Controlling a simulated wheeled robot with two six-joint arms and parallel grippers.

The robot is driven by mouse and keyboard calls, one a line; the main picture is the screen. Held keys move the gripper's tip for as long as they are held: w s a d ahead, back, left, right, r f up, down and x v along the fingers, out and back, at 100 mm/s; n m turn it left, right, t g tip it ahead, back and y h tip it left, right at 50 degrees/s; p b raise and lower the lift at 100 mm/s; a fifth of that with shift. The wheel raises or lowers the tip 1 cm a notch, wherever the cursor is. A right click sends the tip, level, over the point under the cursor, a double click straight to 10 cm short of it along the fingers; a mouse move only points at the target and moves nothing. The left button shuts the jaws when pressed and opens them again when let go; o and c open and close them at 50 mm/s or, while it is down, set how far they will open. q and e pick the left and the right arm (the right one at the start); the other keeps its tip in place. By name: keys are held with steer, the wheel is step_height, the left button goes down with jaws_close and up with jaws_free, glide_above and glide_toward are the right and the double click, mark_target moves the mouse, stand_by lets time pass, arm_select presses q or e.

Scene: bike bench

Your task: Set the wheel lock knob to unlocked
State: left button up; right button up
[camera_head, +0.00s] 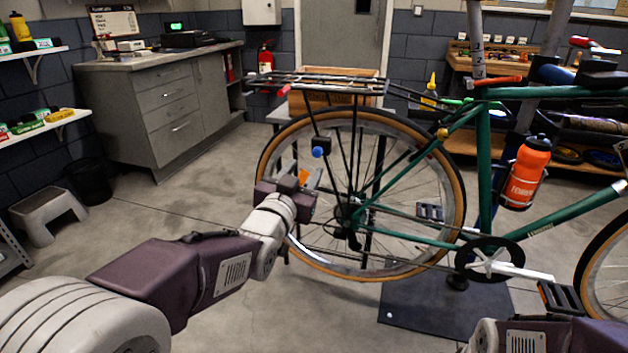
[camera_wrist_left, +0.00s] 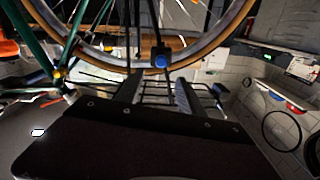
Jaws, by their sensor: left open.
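The green bicycle (camera_head: 480,160) is held upright. A small blue knob (camera_head: 318,151) on a dark block sits at the left side of its rear wheel (camera_head: 262,165). I take this for the wheel lock knob; its setting is too small to read. It also shows in the left wrist view (camera_wrist_left: 160,61), beyond and roughly between the fingers. My left gripper (camera_head: 304,180) is just below the knob in the head view, near the wheel. Its fingers (camera_wrist_left: 157,92) are apart and nothing is between them. My right gripper is out of view; only part of that arm shows.
A rear rack (camera_head: 330,82) extends above the wheel. An orange bottle (camera_head: 525,172) is on the frame. A grey cabinet (camera_head: 170,110), a step stool (camera_head: 48,213) and a dark bin (camera_head: 88,180) stand at left. The floor left of the wheel is clear.

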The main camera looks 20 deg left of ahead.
mark_target(316, 154)
arm_select(q)
steer(key=w, duration=0.2)
steer(key=w+b, duration=0.1)
steer(key=w, duration=0.5)
steer(key=shift+w+f+b, duration=0.1)
steer(key=shift+f+b, duration=0.15)
steer(key=shift+b, duration=0.1)
steer(key=shift+w+r, duration=0.1)
steer(key=shift+w, duration=0.5)
jaws_close()
stand_by(0.4)
